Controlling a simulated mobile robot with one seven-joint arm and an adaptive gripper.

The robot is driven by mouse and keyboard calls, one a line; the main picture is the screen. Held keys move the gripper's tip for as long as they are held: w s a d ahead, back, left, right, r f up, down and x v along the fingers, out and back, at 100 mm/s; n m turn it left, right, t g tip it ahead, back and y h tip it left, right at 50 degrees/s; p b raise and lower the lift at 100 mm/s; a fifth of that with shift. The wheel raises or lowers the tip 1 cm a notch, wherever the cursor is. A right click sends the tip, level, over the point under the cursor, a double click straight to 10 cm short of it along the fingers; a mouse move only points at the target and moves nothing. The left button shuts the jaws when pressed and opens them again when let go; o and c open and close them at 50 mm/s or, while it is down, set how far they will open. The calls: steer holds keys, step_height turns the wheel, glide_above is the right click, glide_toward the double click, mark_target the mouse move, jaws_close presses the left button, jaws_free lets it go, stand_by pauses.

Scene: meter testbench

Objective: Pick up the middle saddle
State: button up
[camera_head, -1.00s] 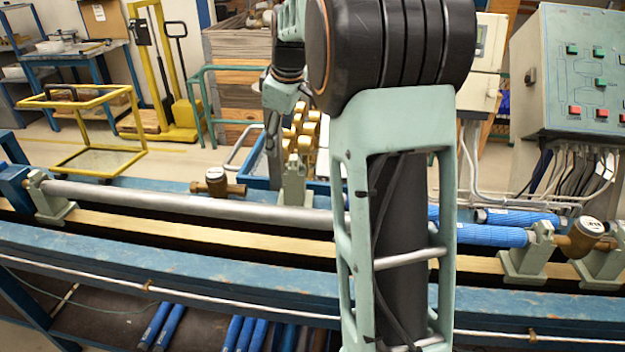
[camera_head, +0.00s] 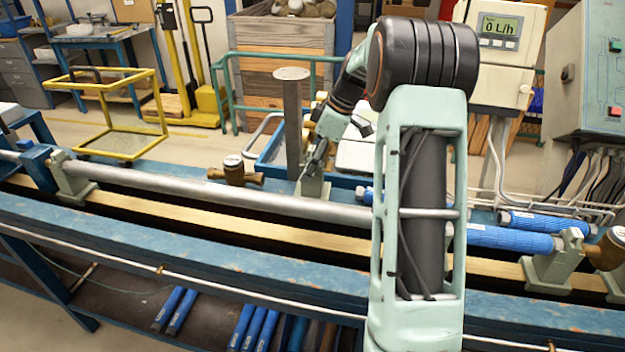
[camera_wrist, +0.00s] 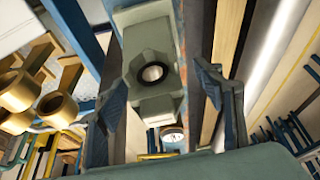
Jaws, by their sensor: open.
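The middle saddle (camera_head: 314,187) is a grey-green block on the bench behind the long grey pipe, its top partly hidden by my gripper (camera_head: 316,158). In the wrist view the saddle (camera_wrist: 150,73) shows a round dark hole and lies between the two fingers of my open gripper (camera_wrist: 160,85). The fingers stand on either side of it with gaps; I cannot tell whether either touches it. Similar saddles stand at the left (camera_head: 75,180) under the pipe end and at the right (camera_head: 553,262).
The long grey pipe (camera_head: 220,195) runs in front of the middle saddle. A brass meter (camera_head: 236,172) stands to its left, and blue pipes (camera_head: 510,238) lie to the right. A grey post (camera_head: 292,120) rises behind. Brass fittings (camera_wrist: 25,90) show left in the wrist view.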

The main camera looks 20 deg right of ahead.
steer(key=x, duration=0.4)
steer(key=shift+w+d+f+p, duration=0.15)
steer(key=shift+f+p, duration=0.15)
steer(key=shift+f, duration=0.15)
steer(key=c, duration=1.7)
steer(key=shift+w+r, duration=0.1)
jaws_close()
